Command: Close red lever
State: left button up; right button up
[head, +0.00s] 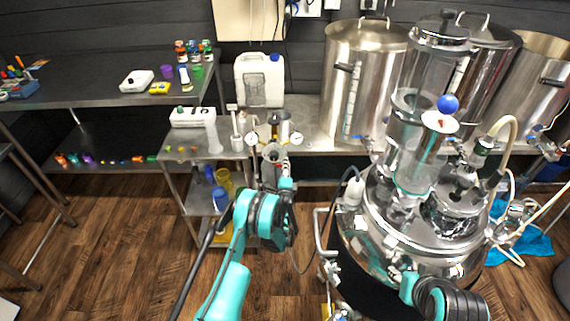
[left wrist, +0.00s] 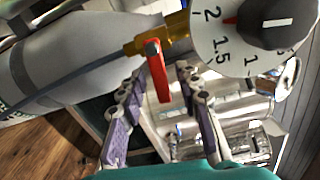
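The red lever (left wrist: 158,72) sits on a brass fitting (left wrist: 160,35) in the left wrist view and points down the picture. My left gripper (left wrist: 160,80) is open, with one purple-padded finger on each side of the lever. No clear grip on the lever shows. In the head view my left gripper (head: 286,185) is near the gauges in front of the small metal stand, where the lever cannot be made out. My right arm shows at the bottom right of the head view, but its gripper does not.
A white numbered dial with a black knob (left wrist: 290,20) is close beside the lever. A grey cylinder (left wrist: 75,70) lies along the left. A large steel vessel (head: 400,245) stands right of my left arm. Wooden floor (head: 120,240) is open at left.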

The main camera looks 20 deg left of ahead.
pick_arm(q)
jog(key=shift+s+r, duration=0.1)
jog(key=shift+s, duration=0.05)
grip_shut()
jog(key=shift+r+n, duration=0.25)
jog(key=shift+n, duration=0.55)
grip_release()
